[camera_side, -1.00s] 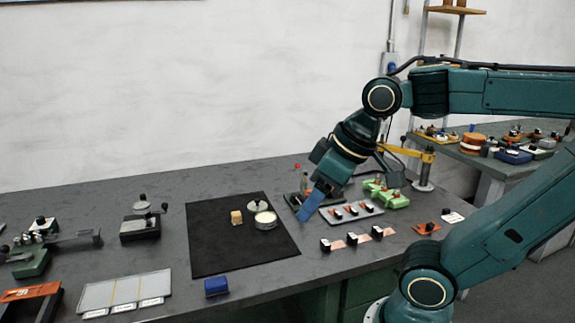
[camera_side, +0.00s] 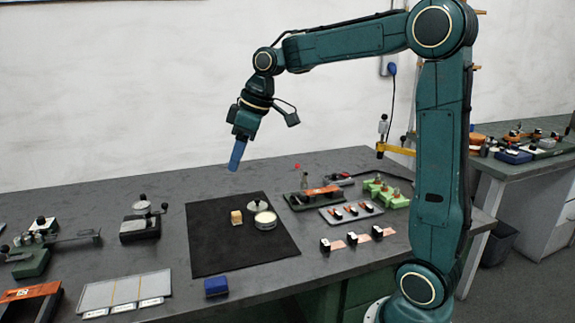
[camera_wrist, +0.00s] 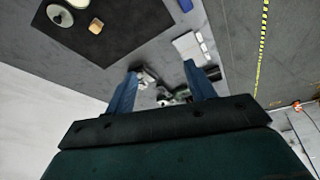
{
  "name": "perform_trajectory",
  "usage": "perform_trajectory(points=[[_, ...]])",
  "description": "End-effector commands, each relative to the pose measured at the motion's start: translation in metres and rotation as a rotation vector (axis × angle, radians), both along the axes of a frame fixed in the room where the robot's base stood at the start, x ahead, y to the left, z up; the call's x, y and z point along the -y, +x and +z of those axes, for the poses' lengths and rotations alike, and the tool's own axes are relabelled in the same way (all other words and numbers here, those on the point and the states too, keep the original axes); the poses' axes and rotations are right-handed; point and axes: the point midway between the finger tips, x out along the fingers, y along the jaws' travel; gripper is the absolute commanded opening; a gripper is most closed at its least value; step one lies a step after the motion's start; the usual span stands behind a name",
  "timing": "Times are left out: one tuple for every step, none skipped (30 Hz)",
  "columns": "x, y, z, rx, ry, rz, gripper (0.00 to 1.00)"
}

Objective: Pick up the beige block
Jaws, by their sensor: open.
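The beige block (camera_side: 236,217) sits on the black mat (camera_side: 215,256), just left of a round tin with its lid, in the side view. In the wrist view the beige block (camera_wrist: 95,26) shows near the top left, on the mat's dark surface (camera_wrist: 130,22). My gripper (camera_side: 234,168) points down with blue fingers, well above the table and above the block in the side view. The wrist view shows the two fingers of my gripper (camera_wrist: 163,82) spread apart, with nothing between them.
The round tin (camera_side: 265,220) stands close to the block's right. A blue block (camera_side: 216,287) lies off the mat's front edge. A white panel (camera_side: 125,291) and small devices lie to the left. A grey tray (camera_side: 350,212) is to the right. Most of the mat is bare.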

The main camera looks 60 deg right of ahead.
Motion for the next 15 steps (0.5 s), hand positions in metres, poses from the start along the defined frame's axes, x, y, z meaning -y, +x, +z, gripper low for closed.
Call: perform_trajectory(points=[[0.01,0.011,-0.005,-0.007,0.002,0.014,0.55],[0.015,0.016,-0.008,-0.007,0.002,0.026,0.55],[0.022,0.024,-0.011,-0.01,0.003,0.041,0.55],[0.027,0.029,-0.014,-0.011,0.003,0.053,0.55],[0.032,0.034,-0.017,-0.013,0.004,0.064,0.55],[0.039,0.04,-0.021,-0.014,0.005,0.08,0.55],[0.045,0.045,-0.024,-0.016,0.006,0.092,0.55],[0.051,0.049,-0.028,-0.016,0.007,0.102,0.55],[0.058,0.055,-0.033,-0.017,0.008,0.119,0.55],[0.064,0.059,-0.036,-0.018,0.009,0.129,0.55],[0.07,0.064,-0.041,-0.02,0.01,0.14,0.55],[0.078,0.069,-0.046,-0.02,0.011,0.157,0.55],[0.084,0.073,-0.051,-0.021,0.012,0.167,0.55],[0.09,0.076,-0.055,-0.02,0.013,0.18,0.55],[0.098,0.081,-0.061,-0.02,0.015,0.194,0.55]])
